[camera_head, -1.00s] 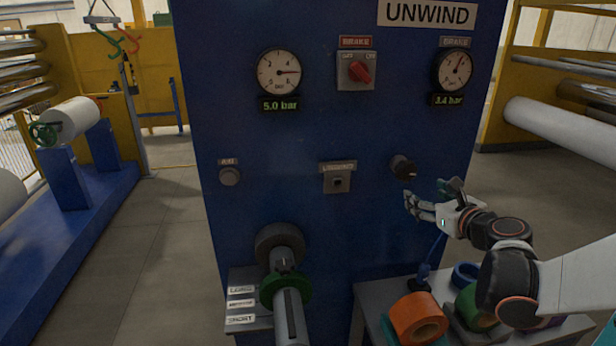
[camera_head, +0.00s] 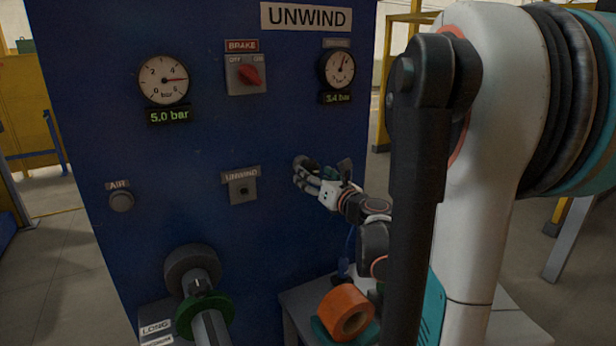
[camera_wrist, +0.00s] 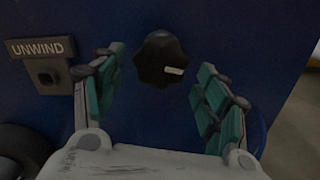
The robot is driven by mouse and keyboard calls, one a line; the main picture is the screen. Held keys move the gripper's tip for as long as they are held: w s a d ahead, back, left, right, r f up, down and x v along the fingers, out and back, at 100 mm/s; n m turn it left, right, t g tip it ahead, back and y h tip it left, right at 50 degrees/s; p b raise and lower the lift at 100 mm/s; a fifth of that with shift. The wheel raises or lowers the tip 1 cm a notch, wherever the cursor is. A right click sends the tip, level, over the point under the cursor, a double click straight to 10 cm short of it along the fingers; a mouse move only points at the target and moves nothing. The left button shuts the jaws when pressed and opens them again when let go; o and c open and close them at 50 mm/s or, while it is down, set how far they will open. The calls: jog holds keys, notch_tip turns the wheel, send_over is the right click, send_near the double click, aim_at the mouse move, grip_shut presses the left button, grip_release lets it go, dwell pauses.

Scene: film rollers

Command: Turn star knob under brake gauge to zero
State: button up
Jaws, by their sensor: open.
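The star knob (camera_wrist: 162,59) is black with a lobed rim and a white pointer mark, which points right and slightly down in the wrist view. It sits on the blue panel below the brake gauge (camera_head: 336,69), whose display appears to read 3.4 bar. My gripper (camera_wrist: 160,90) is open, with its teal-padded fingers to the left and right of the knob in the picture. It is empty and no contact with the knob shows. In the head view my gripper (camera_head: 322,172) is at the panel's right side and mostly hides the knob.
The UNWIND keyhole block (camera_wrist: 48,78) is left of my gripper. The red brake switch (camera_head: 248,76) and a 5.0 bar gauge (camera_head: 163,79) are higher up. A shaft with a green ring (camera_head: 204,316) juts out below. An orange roll (camera_head: 346,312) sits on a low table.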

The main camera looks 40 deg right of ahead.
jog(key=shift+x, duration=1.7)
jog(key=c, duration=1.1)
